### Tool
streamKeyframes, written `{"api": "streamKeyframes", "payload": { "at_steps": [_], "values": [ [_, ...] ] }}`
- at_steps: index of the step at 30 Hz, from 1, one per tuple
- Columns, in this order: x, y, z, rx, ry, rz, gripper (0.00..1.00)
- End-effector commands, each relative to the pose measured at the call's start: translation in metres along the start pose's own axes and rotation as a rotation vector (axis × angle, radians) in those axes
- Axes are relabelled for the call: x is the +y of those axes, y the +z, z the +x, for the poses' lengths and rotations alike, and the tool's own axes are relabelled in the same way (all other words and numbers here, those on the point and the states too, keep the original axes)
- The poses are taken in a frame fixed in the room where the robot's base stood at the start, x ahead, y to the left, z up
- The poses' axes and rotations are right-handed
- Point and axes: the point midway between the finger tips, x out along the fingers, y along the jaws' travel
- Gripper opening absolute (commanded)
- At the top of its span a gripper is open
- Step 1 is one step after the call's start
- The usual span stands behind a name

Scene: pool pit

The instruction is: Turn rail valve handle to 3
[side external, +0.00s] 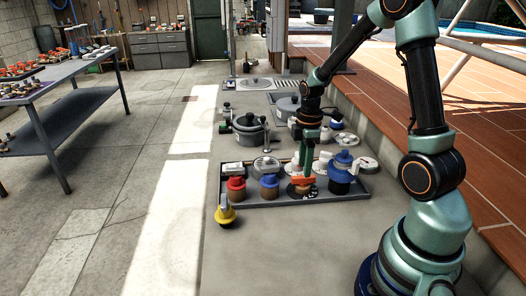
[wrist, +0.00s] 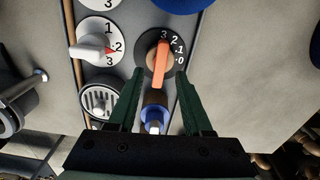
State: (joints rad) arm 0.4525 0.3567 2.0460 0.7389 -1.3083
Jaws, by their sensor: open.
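An orange bar handle (wrist: 161,62) sits on a black round dial (wrist: 148,70) marked 3, 2, 1, 0 in the wrist view. Its upper end lies close to the 3. I cannot tell for sure that this is the rail valve handle. The orange handle also shows in the side view (side external: 302,181), in the grey tray. My gripper (wrist: 160,74) is open, its green fingertips on either side of the handle's lower part, with gaps showing. My gripper in the side view (side external: 304,172) is right above the handle; contact cannot be told.
A white dial with a red-tipped pointer (wrist: 95,49) is left of the handle, with a striped round cap (wrist: 99,101) below it. Red (side external: 236,185) and blue (side external: 269,182) caps stand left in the tray (side external: 240,205); a black-and-blue knob (side external: 341,182) stands right. A yellow knob (side external: 225,212) is outside.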

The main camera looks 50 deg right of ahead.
Motion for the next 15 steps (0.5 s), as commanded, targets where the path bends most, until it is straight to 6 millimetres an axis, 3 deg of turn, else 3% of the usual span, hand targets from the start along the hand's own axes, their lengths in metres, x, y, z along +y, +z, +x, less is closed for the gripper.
{"api": "streamKeyframes", "payload": {
  "at_steps": [7,15],
  "values": [
    [0.001,0.000,-0.053,0.002,0.007,0.000,0.50],
    [0.001,0.000,-0.083,0.001,0.003,-0.001,0.50]
  ]
}}
